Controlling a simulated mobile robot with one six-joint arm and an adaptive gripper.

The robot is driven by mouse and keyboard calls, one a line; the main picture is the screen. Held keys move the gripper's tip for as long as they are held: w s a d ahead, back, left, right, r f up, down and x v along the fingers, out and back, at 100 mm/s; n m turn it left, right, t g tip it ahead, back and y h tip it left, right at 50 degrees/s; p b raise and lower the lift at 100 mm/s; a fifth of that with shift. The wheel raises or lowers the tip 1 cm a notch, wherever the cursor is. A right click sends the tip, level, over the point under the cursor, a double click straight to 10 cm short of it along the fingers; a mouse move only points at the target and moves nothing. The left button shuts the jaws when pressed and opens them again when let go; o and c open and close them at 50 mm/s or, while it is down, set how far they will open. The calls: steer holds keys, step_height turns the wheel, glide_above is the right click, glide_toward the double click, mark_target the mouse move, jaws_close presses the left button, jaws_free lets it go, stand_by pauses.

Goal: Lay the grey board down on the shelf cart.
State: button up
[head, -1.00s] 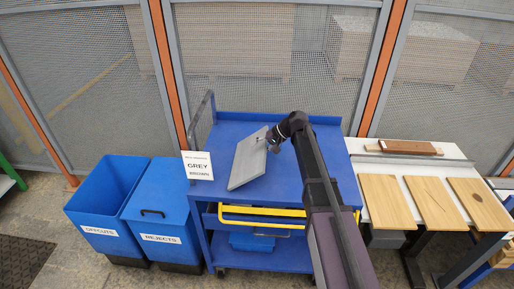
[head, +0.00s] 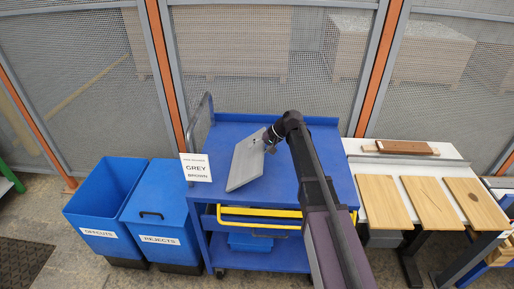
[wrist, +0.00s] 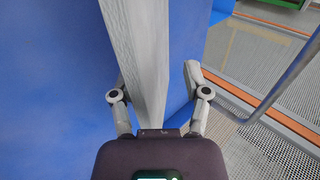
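The grey board (head: 246,162) is at the left of the blue shelf cart's top (head: 300,170). It looks slanted in the head view; whether its whole underside rests on the cart top, I cannot tell. My gripper (head: 270,141) is at the board's upper right edge. In the wrist view the board (wrist: 140,60) runs between the spread fingers of my gripper (wrist: 158,80). A blue gap shows between the right finger and the board. The left fingertip is hidden behind the board, so contact there cannot be seen.
A sign reading GREY (head: 196,167) stands at the cart's left front, by a grey handle (head: 200,125). Blue offcuts (head: 105,205) and rejects (head: 160,220) bins stand left. A white table (head: 385,165) with several wooden boards stands right. A mesh fence is behind.

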steer(key=shift+d+r+h+p, duration=0.1)
steer(key=shift+r+h+p, duration=0.2)
steer(key=shift+h+p, duration=0.85)
steer(key=shift+h, duration=0.05)
steer(key=shift+f, duration=0.15)
steer(key=shift+d, duration=0.1)
steer(key=d, duration=0.1)
steer(key=d+r+p, duration=0.1)
steer(key=d, duration=0.1)
steer(key=shift+r, duration=0.15)
steer(key=o, duration=0.6)
steer(key=shift+c, duration=0.2)
